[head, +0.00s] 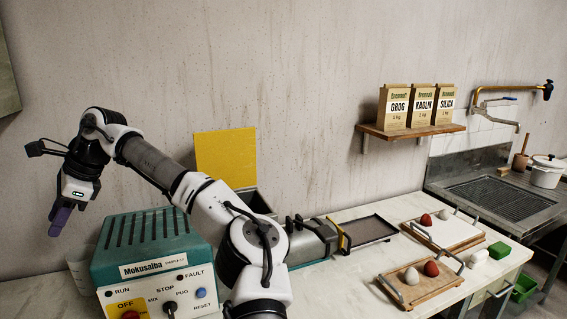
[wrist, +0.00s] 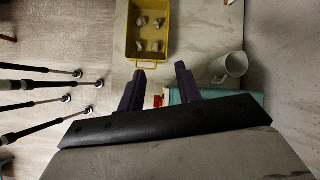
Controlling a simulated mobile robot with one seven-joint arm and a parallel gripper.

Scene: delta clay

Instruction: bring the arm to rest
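My gripper (head: 60,217) is raised in the air at the left, above and beside the teal Mokusaiba machine (head: 152,240), with its fingers pointing down. In the wrist view my gripper (wrist: 158,74) shows two dark purple fingers spread apart with nothing between them. My arm (head: 165,172) is bent and reaches up and to the left from the bottom of the head view.
Below the fingers lie a yellow tray (wrist: 132,40) with several grey lumps and a white mug (wrist: 229,68). Boards with red and pale balls, a tray (head: 362,230) and a sink (head: 500,200) are at the right. Bags stand on a wall shelf (head: 410,131).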

